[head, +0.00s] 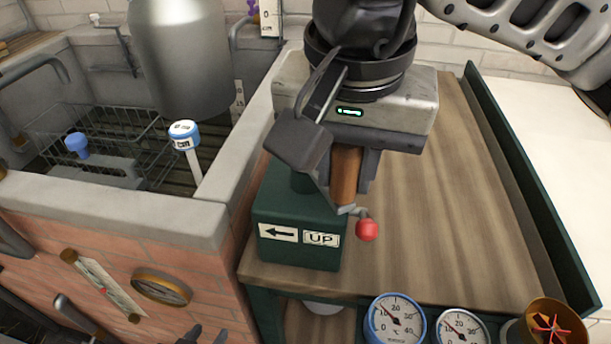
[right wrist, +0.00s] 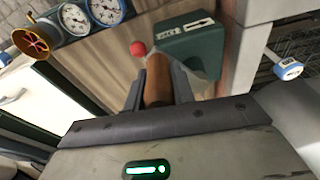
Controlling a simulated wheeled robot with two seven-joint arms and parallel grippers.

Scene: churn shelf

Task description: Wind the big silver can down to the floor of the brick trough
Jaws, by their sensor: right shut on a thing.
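The big silver can (head: 180,55) is upright over the brick trough (head: 110,195), its top cut off by the picture edge. Its base looks above the slatted trough floor (head: 180,182); the exact gap is unclear. A dark green winch box (head: 295,228) stands on the wooden bench, with a left arrow and "UP" on its front. It also shows in the right wrist view (right wrist: 190,50). My right gripper (head: 335,170) is shut on the brown wooden crank handle (right wrist: 157,88). My left gripper (head: 207,336) shows only as two dark, separated tips at the bottom edge.
A red knob (head: 366,229) sits just beside the handle. A blue-capped marker (head: 184,133) and a wire rack (head: 85,125) are in the trough. Dials (head: 396,320) line the bench front. The bench top (head: 440,200) right of the winch is clear, with a green edge beyond.

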